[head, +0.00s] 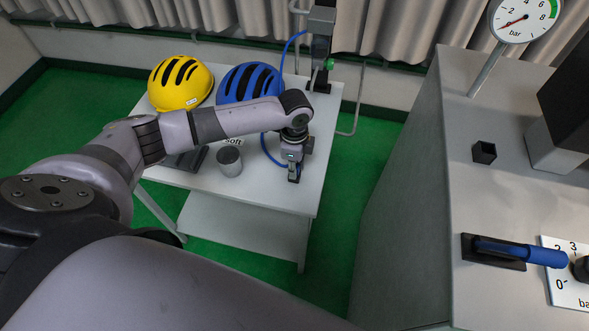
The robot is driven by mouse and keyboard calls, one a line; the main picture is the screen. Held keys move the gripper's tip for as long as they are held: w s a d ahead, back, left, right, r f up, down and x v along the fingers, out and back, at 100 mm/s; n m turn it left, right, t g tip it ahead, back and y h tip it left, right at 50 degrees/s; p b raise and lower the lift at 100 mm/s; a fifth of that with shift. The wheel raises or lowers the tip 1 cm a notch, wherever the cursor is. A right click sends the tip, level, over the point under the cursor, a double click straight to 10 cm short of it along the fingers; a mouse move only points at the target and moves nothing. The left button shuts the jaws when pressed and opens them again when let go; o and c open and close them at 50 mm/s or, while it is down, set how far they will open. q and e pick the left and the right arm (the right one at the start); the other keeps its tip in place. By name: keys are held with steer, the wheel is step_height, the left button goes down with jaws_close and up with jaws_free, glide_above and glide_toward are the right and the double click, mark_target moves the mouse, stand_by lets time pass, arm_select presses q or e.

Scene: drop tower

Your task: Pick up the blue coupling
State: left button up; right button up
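My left arm reaches over the white table (303,197) from the left. My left gripper (294,172) points down above the table's right part; its fingers are small and dark, and I cannot tell how far apart they are. A thin blue hose (265,147) comes down from the post behind, passes behind my forearm and curves to the gripper's fingers. A small bit of blue shows at the fingertips; the coupling itself is mostly hidden there, and I cannot tell whether it is gripped. My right gripper is out of view.
On the table are a yellow helmet (180,84), a blue helmet (248,82), a grey cylinder (229,161) and a dark flat object (186,160). A grey console (420,190) at right carries a pressure gauge (524,18), a small black holder (484,152) and a blue-handled lever (520,251).

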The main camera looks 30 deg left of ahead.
arm_select(q)
steer(key=c, duration=0.4)
steer(key=shift+o, duration=0.2)
steer(key=shift+r, duration=0.1)
